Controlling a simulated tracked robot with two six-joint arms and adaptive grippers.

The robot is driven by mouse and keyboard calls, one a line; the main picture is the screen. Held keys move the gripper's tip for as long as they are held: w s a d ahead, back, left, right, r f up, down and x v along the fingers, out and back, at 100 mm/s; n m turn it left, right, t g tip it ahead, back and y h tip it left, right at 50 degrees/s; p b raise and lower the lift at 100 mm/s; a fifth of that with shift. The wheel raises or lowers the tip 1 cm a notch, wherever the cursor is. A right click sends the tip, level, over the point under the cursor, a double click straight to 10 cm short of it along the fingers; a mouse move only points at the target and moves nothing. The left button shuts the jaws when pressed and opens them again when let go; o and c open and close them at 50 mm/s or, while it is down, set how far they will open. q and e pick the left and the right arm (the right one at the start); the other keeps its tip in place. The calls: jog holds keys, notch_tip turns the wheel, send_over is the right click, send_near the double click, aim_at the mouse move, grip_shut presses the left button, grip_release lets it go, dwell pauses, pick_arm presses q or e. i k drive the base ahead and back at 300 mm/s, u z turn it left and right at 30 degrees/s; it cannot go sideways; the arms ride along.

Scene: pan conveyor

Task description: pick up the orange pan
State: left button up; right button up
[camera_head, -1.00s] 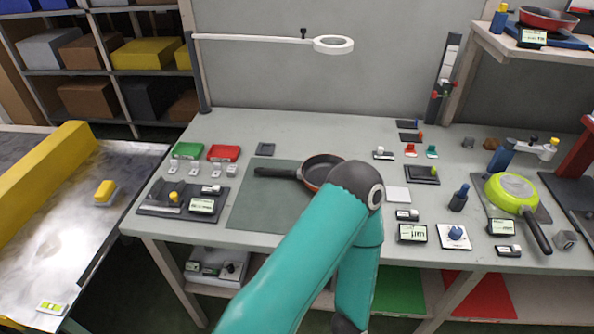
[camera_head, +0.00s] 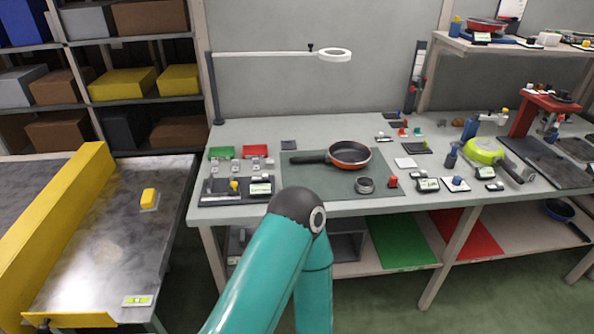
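The orange pan (camera_head: 350,156) sits upright on the dark green mat (camera_head: 397,190) on the grey workbench. It has an orange-red outside, a dark inside and a black handle pointing left. A teal arm of mine rises from the bottom, and its dark elbow joint is in front of the bench's front edge, apart from the pan. Neither gripper shows in this view. Nothing touches the pan.
A metal ring (camera_head: 365,185) and a small red item (camera_head: 393,182) lie in front of the pan. A green pan (camera_head: 484,151) is at the right, and a red pan (camera_head: 486,25) is on the raised shelf. A lamp arm (camera_head: 280,54) spans above the bench. A yellow-railed table (camera_head: 125,235) stands left.

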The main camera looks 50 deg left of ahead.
aim_at(347, 155)
jog(key=u, duration=0.05)
jog(key=k, duration=0.5)
jog(key=u, duration=0.55)
jog(key=i, duration=0.9)
jog(key=u, duration=0.1)
